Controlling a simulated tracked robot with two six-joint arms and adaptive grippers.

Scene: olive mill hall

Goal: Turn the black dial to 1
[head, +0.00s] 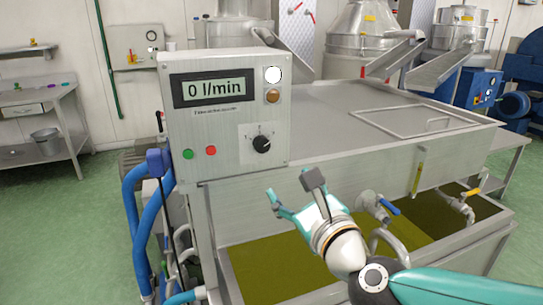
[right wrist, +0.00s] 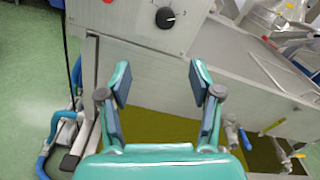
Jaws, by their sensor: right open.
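The black dial (head: 262,144) is a round knob on a pale scale plate at the lower right of the grey control box (head: 215,120). Its scale marks are too small to read surely, so I cannot tell its setting. In the right wrist view the dial (right wrist: 165,18) shows at the top, beyond the fingertips. My right gripper (head: 292,190) is open and empty, below and slightly right of the dial, apart from it. In its own view the two fingers (right wrist: 160,78) stand wide apart. My left gripper is not in view.
The box's display (head: 209,88) reads 0 l/min. A green button (head: 188,154) and a red button (head: 211,150) sit left of the dial. A steel tank (head: 370,110) extends right, with a blue-handled valve (head: 389,207) near my right arm. Blue hoses (head: 137,215) run at left.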

